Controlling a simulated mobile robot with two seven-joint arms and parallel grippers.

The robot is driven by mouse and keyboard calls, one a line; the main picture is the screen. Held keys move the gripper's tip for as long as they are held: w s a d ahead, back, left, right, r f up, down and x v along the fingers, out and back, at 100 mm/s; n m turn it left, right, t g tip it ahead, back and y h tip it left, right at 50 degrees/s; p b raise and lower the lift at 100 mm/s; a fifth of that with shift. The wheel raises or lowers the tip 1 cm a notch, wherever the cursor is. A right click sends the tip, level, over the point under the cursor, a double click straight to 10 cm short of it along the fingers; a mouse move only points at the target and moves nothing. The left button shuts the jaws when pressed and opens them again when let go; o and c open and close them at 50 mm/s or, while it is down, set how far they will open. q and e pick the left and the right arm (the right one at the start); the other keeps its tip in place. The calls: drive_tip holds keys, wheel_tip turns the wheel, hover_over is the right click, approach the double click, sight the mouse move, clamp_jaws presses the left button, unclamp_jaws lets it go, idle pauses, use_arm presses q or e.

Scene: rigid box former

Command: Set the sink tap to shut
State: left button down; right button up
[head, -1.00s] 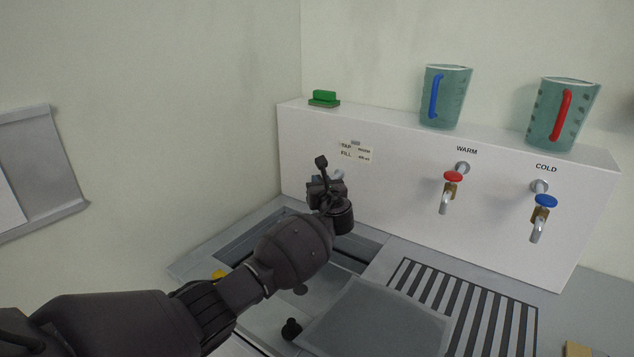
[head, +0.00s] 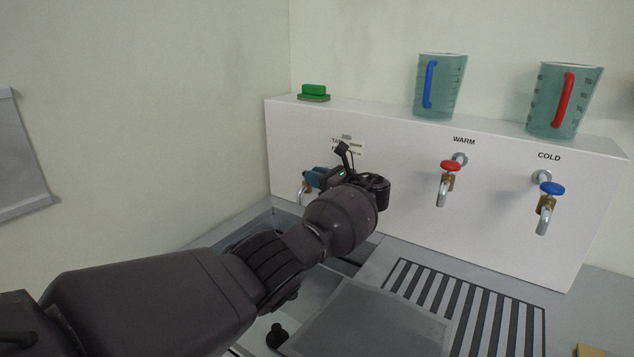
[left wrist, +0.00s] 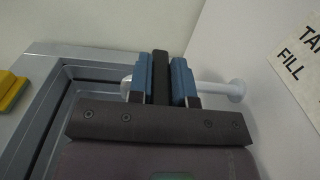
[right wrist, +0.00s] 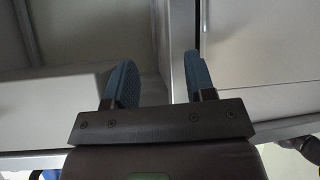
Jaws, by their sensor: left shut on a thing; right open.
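The sink tap is on the left part of the white wall panel; its pale spout (head: 304,191) shows just left of my left gripper (head: 316,178) in the head view. In the left wrist view the tap's white pipe (left wrist: 216,88) runs out from the panel. My left gripper, also in that view (left wrist: 160,78), is shut on the tap's dark lever (left wrist: 161,66), which stands between the blue fingers. The gripper hides the rest of the tap in the head view. My right gripper (right wrist: 160,82) is open and empty, seen only in the right wrist view.
Warm (head: 450,168) and cold (head: 550,190) taps sit further right on the panel. Two jugs, a blue-handled one (head: 448,92) and a red-handled one (head: 540,108), and a green sponge (head: 314,91) stand on its ledge. A striped drainer (head: 480,300) lies below.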

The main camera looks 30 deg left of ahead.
use_arm(q)
drive_tip(key=shift+f+g, duration=0.1)
drive_tip(key=shift+g, duration=0.2)
drive_tip(key=c, duration=1)
unclamp_jaws()
drive_tip(key=shift+c, duration=0.2)
drive_tip(key=s+d, duration=0.1)
drive_tip(key=d, duration=0.9)
drive_tip(key=shift+d, duration=0.35)
drive_tip(key=shift+s, duration=0.1)
